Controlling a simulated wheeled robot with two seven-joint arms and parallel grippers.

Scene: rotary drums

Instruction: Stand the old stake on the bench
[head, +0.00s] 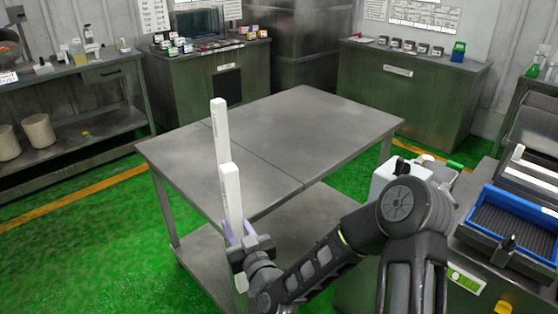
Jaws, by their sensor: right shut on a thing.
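My right gripper (243,246) is shut on a white upright stake (231,195), near the front left edge of the grey metal bench (330,125). The held stake tilts slightly, its top leaning left, and a short white piece shows below the gripper. A second white stake (220,130) stands upright just behind it in the picture. Its lower end is hidden by the held stake, so I cannot tell what it rests on. I cannot tell from their looks which one is old. My left gripper is not in view.
The bench top is otherwise bare, with a lower shelf (305,220) beneath. A blue tray (510,218) sits at the right. Cabinets with small jars (410,46) stand at the back, and a shelf table (75,75) stands at the left. Green floor is clear at left.

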